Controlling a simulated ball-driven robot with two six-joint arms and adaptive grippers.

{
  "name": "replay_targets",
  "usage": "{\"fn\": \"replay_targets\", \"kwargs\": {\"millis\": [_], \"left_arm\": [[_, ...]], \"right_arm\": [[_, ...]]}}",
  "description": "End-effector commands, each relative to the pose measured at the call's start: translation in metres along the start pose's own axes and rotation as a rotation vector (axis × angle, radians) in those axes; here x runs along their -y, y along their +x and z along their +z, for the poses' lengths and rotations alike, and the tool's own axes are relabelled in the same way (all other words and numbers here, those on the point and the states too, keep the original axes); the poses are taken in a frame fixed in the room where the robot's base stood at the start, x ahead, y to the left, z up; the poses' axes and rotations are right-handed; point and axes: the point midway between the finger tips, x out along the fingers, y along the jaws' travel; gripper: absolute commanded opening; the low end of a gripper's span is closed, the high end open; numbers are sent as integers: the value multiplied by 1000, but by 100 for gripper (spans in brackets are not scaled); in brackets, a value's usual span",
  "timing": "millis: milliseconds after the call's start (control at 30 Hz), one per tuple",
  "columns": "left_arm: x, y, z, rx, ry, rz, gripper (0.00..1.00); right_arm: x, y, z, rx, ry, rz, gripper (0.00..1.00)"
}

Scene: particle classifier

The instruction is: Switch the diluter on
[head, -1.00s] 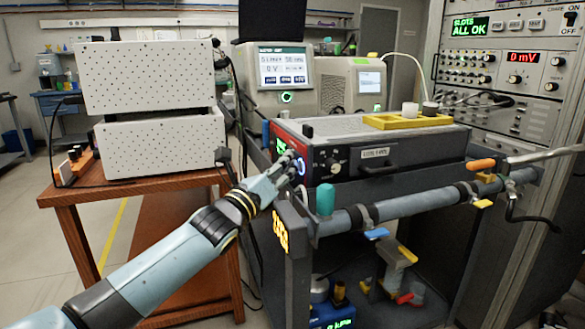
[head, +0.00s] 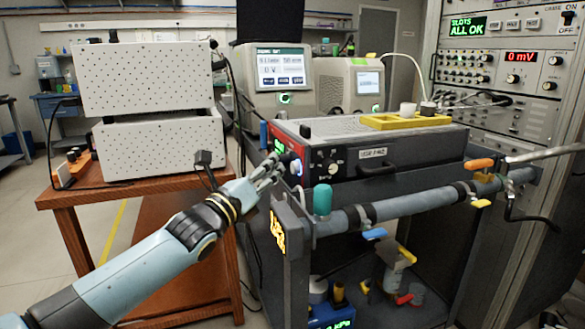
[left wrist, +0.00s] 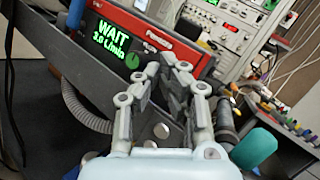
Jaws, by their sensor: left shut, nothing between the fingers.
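A red-fronted box (head: 285,139) with a grey perforated top lies on the cart; I cannot read a label naming it the diluter. Its front has a small green display, which reads "WAIT" and a flow in L/min in the left wrist view (left wrist: 118,42). A round button with a pale lit ring (head: 297,167) is on the front's right part in the head view. My left gripper (head: 279,163) is shut and empty, its fingertips just in front of this panel, close to the button. Contact cannot be told. The fingertips also show in the left wrist view (left wrist: 170,66). My right gripper is out of view.
A grey rail (head: 400,206) with a teal cap (head: 322,199) and coloured valve handles runs along the cart's front, close to my left gripper. White perforated boxes (head: 150,78) stand on a wooden table at left. An instrument rack (head: 520,110) stands at right.

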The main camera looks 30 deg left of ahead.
Motion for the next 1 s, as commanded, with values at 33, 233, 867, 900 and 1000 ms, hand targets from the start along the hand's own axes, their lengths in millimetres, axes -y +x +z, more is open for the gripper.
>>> {"fn": "replay_targets", "kwargs": {"millis": [33,233,867,900,1000], "left_arm": [[-2,-5,3,-2,2,0,0],[-9,-20,14,-2,1,0,0],[-17,-32,17,0,1,0,0],[-17,-32,17,0,1,0,0],[-17,-32,17,0,0,0,0]], "right_arm": [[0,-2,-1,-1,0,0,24],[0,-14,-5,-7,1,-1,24],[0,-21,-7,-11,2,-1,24],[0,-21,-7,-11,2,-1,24],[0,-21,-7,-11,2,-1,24]]}}
